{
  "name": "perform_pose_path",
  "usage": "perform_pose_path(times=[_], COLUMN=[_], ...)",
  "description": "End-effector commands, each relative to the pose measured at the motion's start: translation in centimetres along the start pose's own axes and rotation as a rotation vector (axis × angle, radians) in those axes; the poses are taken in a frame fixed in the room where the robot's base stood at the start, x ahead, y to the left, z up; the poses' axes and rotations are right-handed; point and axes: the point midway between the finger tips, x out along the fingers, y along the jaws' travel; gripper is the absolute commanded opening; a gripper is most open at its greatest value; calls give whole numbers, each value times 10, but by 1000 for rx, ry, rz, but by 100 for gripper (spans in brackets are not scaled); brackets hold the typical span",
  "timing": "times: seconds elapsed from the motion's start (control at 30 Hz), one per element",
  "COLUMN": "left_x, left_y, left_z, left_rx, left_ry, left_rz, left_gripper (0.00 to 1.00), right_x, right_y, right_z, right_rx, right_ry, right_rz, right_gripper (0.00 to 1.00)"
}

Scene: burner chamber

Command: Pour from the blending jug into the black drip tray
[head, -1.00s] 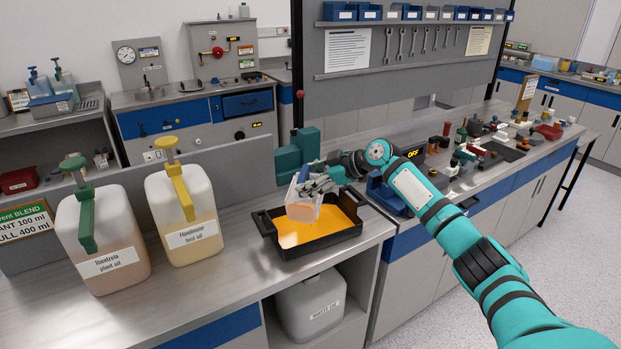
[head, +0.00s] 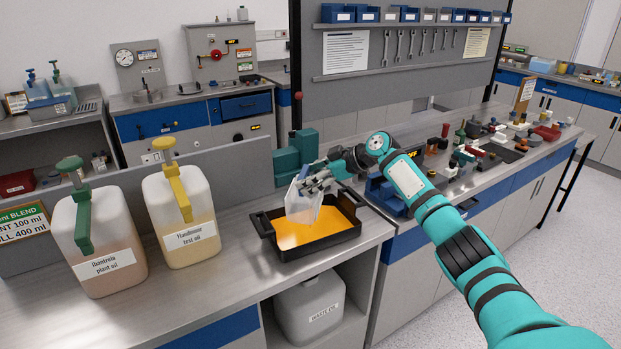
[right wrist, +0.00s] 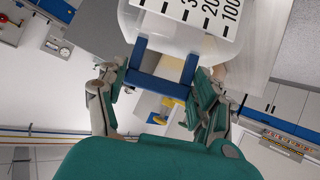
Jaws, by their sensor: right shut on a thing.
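The clear blending jug (head: 303,208) is tilted over the black drip tray (head: 287,253), its mouth low above the tray. Orange-yellow liquid (head: 290,236) covers the tray's floor. My right gripper (head: 318,184) is shut on the jug's blue handle. In the right wrist view, the fingers of my right gripper (right wrist: 162,92) close around the blue handle (right wrist: 158,88), and the jug's white scale label (right wrist: 200,14) shows at the top. The jug looks clear, with no orange visible inside it. My left gripper is not in view.
Two large oil jugs with green (head: 84,222) and yellow (head: 181,200) taps stand on the bench to the left. A waste oil can (head: 311,306) sits on the shelf below. Teal equipment (head: 293,157) stands close behind the tray. Bare bench lies in front of the tray.

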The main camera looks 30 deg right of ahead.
Motion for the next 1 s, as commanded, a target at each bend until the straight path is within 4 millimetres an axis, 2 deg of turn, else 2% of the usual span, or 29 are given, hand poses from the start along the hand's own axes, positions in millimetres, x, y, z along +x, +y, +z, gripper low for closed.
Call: perform_pose_path(times=[0.2,0.63,1.0], left_x=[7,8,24], left_y=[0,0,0], left_z=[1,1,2], left_rx=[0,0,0], left_ry=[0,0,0], left_rz=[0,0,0], left_gripper=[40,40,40], right_x=[3,3,6], right_y=[6,6,16], right_z=[2,3,7], right_rx=[46,55,95], right_ry=[1,-1,-4], right_rz=[-29,-38,-56], right_gripper=[10,10,10])
